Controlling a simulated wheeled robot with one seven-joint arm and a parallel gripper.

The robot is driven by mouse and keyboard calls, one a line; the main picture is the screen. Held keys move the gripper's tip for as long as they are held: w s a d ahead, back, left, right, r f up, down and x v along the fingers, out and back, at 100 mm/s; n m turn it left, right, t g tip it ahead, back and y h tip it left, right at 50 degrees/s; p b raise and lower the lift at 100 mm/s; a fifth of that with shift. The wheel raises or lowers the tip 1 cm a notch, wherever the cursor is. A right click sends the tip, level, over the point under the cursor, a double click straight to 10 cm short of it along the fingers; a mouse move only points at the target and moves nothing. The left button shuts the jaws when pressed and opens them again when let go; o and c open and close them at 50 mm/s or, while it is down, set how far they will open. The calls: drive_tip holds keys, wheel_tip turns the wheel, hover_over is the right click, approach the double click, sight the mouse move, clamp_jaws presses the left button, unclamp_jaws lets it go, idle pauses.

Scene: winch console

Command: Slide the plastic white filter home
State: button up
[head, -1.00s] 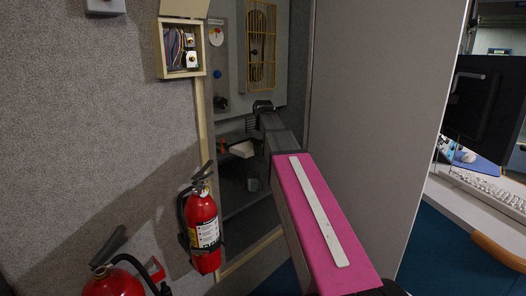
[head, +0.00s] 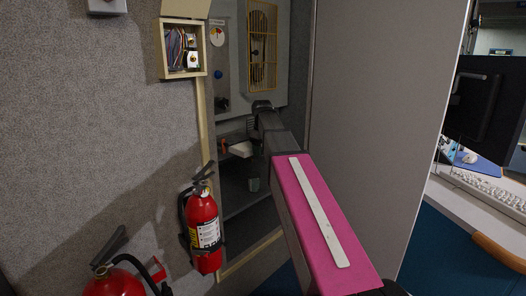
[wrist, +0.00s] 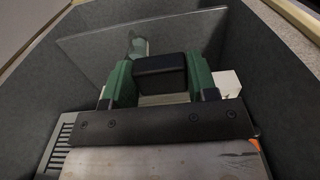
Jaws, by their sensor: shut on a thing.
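The white filter (head: 241,148) shows as a small pale block low in the recess of the grey console in the head view. In the wrist view its white body (wrist: 228,82) shows beside and behind the green fingers. My gripper (wrist: 160,75) is shut, with a dark block between its two green fingers. This block appears to be the filter's grip, though the join is hidden. In the head view the arm's dark end covers the fingers. I cannot tell how far the filter sits in its place.
An orange item (head: 224,146) lies just left of the filter. A small cup (head: 253,184) stands lower in the recess. A yellow grille (head: 262,48) is above. A fire extinguisher (head: 203,232) stands left of my arm, and a grey partition (head: 380,110) stands close on the right.

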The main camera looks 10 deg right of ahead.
sight(246, 144)
drive_tip(key=shift+w+a, duration=1)
drive_tip(key=shift+w, duration=0.35)
drive_tip(key=shift+w+a, duration=0.95)
drive_tip(key=shift+w, duration=0.4)
drive_tip(key=shift+w+a, duration=1)
drive_tip(key=shift+w, duration=0.35)
idle(0.6)
drive_tip(key=o, duration=1)
drive_tip(key=shift+o, duration=0.2)
drive_tip(key=shift+s, duration=0.15)
